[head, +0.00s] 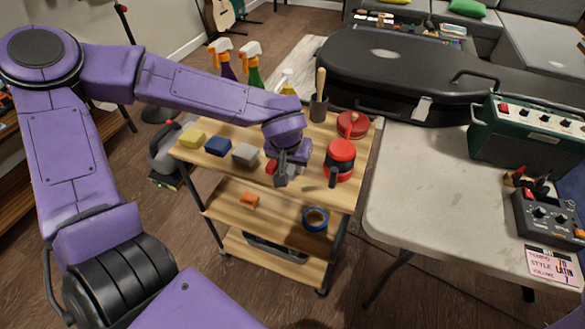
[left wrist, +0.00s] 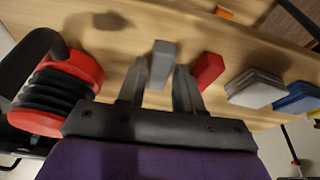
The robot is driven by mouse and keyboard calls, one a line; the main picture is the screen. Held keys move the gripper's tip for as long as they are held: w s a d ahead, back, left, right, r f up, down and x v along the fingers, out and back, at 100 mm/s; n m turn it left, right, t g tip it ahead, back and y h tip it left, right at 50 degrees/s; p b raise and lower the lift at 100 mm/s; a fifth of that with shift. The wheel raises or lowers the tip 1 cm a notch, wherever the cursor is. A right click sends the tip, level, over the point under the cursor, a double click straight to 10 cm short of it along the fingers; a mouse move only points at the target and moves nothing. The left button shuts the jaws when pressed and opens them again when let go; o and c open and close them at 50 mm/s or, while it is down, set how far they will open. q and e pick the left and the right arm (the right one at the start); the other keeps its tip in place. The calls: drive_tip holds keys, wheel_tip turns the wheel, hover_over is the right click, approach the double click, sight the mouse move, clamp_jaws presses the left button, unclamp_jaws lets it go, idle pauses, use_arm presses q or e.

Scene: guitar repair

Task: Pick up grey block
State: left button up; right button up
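A small grey block (left wrist: 162,62) stands on the wooden cart top in the left wrist view. My left gripper (left wrist: 160,72) is open, its two fingers on either side of the block. In the head view my left gripper (head: 283,177) points down at the cart's front edge, and the small block cannot be told apart from the fingers there. A red block (left wrist: 208,70) is just right of the right-hand finger. A wider grey pad (head: 245,153) lies further left in the head view. My right gripper is not in view.
A red-and-black round tool (head: 340,160) stands right of the gripper, close by. Blue (head: 218,146) and yellow (head: 193,137) blocks lie left on the cart. Spray bottles and a red tin (head: 353,124) stand behind. A pale table (head: 410,190) is to the right.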

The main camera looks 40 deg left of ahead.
sight(292, 167)
use_arm(q)
clamp_jaws()
drive_tip(key=shift+r, duration=0.35)
wheel_tip(292, 167, up, 3)
drive_tip(key=shift+f+p, duration=0.1)
drive_tip(key=shift+p, duration=0.55)
drive_tip(key=s+d+r+p, duration=0.1)
drive_tip(key=s+d+r, duration=0.6)
drive_tip(key=d, duration=0.5)
drive_tip(key=v, duration=0.2)
drive_tip(key=shift+r, duration=0.3)
